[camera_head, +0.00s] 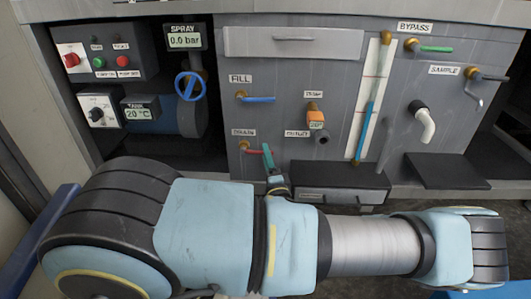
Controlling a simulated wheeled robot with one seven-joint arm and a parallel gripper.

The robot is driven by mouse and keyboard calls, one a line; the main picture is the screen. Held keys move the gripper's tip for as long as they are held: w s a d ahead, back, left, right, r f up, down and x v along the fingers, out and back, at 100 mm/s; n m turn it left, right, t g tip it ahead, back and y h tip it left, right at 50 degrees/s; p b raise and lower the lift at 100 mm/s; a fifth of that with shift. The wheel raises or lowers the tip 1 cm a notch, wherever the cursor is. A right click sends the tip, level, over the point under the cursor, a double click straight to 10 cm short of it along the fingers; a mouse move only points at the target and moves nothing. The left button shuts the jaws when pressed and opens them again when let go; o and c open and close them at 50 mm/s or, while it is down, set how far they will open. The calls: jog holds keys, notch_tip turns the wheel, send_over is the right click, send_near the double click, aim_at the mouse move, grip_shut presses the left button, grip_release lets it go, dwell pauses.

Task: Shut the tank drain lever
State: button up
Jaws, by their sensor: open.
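The drain lever (254,151) is a short red handle on a brass valve, under a small label that seems to read DRAIN (243,133), low on the grey tank panel. The handle lies nearly level and points right. My gripper (267,153) shows as a small teal finger and a dark mount at the handle's right end. It is open. I cannot tell whether a finger touches the handle. My large blue and grey arm crosses the lower view and hides most of the wrist.
The blue FILL lever (258,99) is above the drain lever. An orange-handled outlet valve (315,117) is to the right. A dark ledge (342,177) juts out low, close to my gripper. A green BYPASS lever (434,49) and a white spout (426,121) are farther right.

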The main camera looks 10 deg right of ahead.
jog(key=p+v, duration=0.2)
jog(key=v, duration=0.7)
jog(key=w+a+r+n+g+h+p, duration=0.1)
jog(key=a+r+n+g+p, duration=0.15)
jog(key=r+n+g, duration=0.55)
jog(key=w+a+r+n+g+h+p, duration=0.1)
jog(key=a+r+n+g+p, duration=0.1)
jog(key=r+n+g+p, duration=0.5)
jog(key=s+a+r+g, duration=0.2)
jog(key=s+a+r, duration=0.1)
jog(key=a+r, duration=0.35)
jog(key=s+a+r+g, duration=0.2)
jog(key=s+a+r, duration=0.1)
jog(key=a+r, duration=0.35)
notch_tip(320, 180, up, 38)
jog(key=p, duration=3.8)
jog(key=shift+w+d+r, duration=0.15)
jog(key=shift+w+d, duration=0.05)
jog(key=shift+d, duration=0.2)
